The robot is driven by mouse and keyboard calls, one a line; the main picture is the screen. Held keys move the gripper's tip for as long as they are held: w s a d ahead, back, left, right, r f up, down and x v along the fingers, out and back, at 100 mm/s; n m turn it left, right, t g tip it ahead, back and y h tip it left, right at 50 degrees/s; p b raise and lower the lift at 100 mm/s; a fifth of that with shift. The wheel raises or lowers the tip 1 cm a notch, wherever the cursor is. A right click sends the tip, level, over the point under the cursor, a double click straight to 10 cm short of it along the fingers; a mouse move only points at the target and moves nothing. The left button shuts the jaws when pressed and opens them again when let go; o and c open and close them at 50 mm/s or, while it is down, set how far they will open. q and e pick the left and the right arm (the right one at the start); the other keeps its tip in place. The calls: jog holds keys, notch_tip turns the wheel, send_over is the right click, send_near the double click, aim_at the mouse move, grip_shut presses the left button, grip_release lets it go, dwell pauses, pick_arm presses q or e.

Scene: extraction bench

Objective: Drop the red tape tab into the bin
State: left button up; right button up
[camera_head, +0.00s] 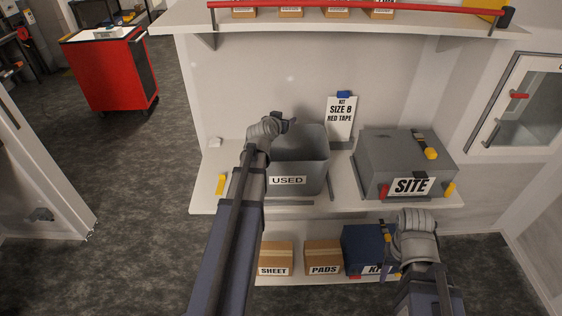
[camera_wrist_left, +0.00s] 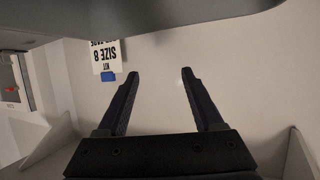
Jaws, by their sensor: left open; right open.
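The grey bin (camera_head: 313,180) labelled USED stands open on the bench. My left gripper (camera_head: 285,122) is over the bin's back left part. In the left wrist view its two fingers (camera_wrist_left: 160,74) are apart with nothing between them. A small red piece (camera_head: 384,191) shows at the front left corner of the grey SITE box (camera_head: 370,152); I cannot tell if it is the tape tab. The bin's floor is hidden from me. My right gripper (camera_head: 391,252) is low, in front of the lower shelf near the blue kit box (camera_head: 358,238), and is open.
A sign (camera_head: 341,120) reading KIT, SIZE 8 and RED TAPE stands behind the bin. A yellow piece (camera_head: 221,184) lies left of the bin. SHEET (camera_head: 275,256) and PADS (camera_head: 323,255) cartons sit on the lower shelf. A shelf with a red rail (camera_head: 350,5) runs above.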

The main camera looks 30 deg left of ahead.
pick_arm(q)
jog(key=p+v, duration=0.2)
jog(key=v, duration=0.4)
jog(key=shift+s, duration=0.3)
jog(key=shift+r, duration=0.1)
jog(key=shift+d, duration=0.1)
